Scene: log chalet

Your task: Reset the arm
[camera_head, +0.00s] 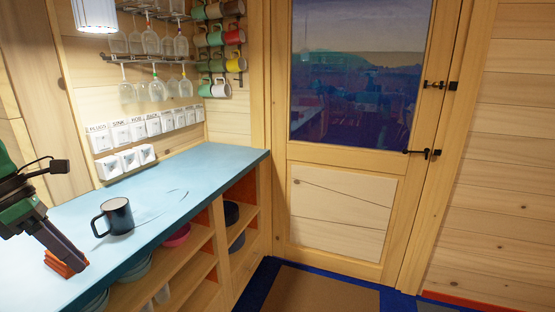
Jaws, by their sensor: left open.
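My left gripper (66,262) comes in from the left edge over the near end of the blue counter (190,172). Its orange fingertips point down to the right and look empty. A dark mug (118,217) stands upright on the counter, to the right of the gripper and apart from it, with its handle toward the left. My right gripper is not in view.
Glasses (150,42) hang from a rack above the counter, and coloured mugs (215,64) hang on the wall. White switches (138,131) line the wall. Open shelves (200,262) hold bowls. A door (340,215) with a window stands beyond clear floor with a mat (320,293).

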